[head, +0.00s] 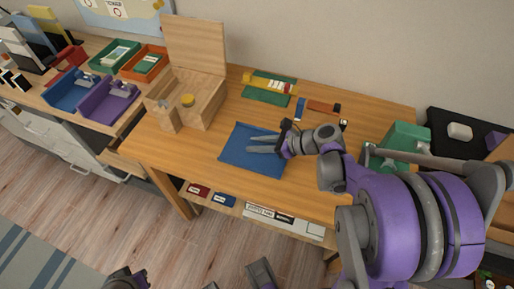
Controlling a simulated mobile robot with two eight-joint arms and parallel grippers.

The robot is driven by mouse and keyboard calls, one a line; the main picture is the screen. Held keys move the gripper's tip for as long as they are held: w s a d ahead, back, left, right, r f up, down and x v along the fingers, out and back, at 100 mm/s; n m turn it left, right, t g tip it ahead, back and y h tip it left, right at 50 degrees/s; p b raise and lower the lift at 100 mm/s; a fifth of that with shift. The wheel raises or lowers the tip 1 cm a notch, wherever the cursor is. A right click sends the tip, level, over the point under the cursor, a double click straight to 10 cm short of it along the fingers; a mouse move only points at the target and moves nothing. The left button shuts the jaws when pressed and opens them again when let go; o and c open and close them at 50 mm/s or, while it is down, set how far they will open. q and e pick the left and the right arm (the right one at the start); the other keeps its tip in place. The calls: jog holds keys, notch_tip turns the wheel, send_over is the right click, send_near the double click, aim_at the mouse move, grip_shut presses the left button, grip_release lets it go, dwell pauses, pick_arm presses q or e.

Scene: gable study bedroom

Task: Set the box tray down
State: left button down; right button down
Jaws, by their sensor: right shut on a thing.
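My right gripper (262,144) reaches over the desk from the right. Its grey fingers are close together above a flat blue piece (240,160) on the desk. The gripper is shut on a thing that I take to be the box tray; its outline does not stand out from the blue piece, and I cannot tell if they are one. A pale wooden box (208,108) stands to the left with its lid (195,45) raised.
Green felt (262,98) with a yellow-and-red item lies at the desk's back. Blue (66,92), purple (103,104), green and orange bins stand on the left counter. A green box (405,138) is at the right. Clear wood (180,150) lies left of the blue piece.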

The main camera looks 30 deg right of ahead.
notch_tip(320, 180, down, 2)
jog(key=shift+f, duration=0.15)
jog(key=c, duration=0.6)
grip_release()
jog(key=shift+b, duration=0.3)
jog(key=shift+c, duration=0.2)
jog(key=shift+r, duration=0.2)
jog(key=p+v, duration=0.2)
jog(key=v, duration=1)
jog(key=shift+d+f, duration=0.1)
jog(key=shift+w, duration=0.1)
